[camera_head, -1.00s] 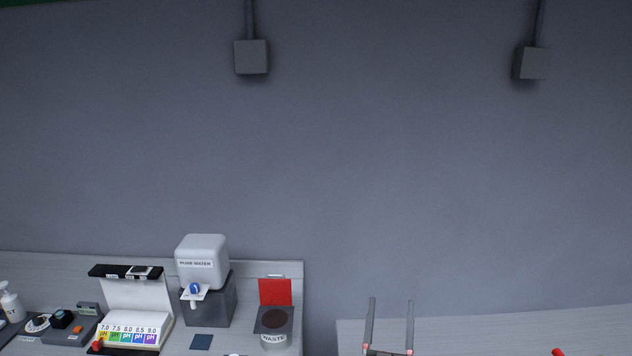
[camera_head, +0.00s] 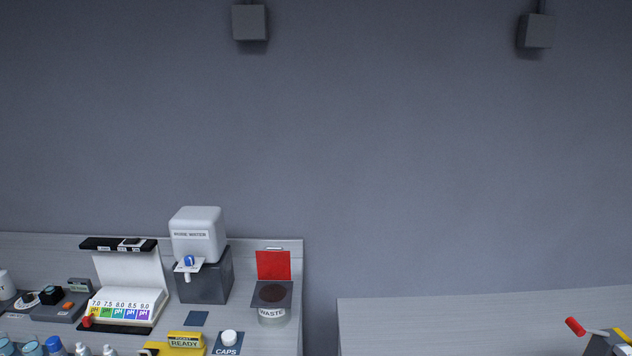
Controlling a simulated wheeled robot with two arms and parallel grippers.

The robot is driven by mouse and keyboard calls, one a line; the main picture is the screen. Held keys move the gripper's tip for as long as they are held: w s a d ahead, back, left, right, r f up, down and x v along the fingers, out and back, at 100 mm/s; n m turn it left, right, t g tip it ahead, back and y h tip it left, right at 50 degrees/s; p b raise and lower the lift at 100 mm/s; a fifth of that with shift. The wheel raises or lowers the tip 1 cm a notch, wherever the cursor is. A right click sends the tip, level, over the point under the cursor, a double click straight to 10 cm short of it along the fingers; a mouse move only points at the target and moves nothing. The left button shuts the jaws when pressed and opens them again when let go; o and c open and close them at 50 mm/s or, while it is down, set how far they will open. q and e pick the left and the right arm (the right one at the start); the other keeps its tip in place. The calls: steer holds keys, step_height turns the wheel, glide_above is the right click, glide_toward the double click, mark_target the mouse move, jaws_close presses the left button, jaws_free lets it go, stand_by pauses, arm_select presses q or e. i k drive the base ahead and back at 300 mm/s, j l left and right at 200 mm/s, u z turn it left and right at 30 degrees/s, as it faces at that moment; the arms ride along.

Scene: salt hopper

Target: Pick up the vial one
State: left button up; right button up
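Several small bottles or vials stand cut off by the bottom edge at the lower left. They include a light-blue-topped one (camera_head: 32,348), a blue-capped one (camera_head: 55,345) and white-topped ones (camera_head: 82,349). No label on them is readable, so I cannot tell which is vial one. Neither of my grippers is in view.
A pH color chart (camera_head: 122,305), a pure water dispenser (camera_head: 198,235) and a waste bin (camera_head: 272,305) stand on the left bench. In front are a yellow "READY" block (camera_head: 186,341) and a caps pad (camera_head: 226,350). A red-ended lever (camera_head: 575,326) is at right.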

mark_target(49, 287)
steer(key=u, duration=1.45)
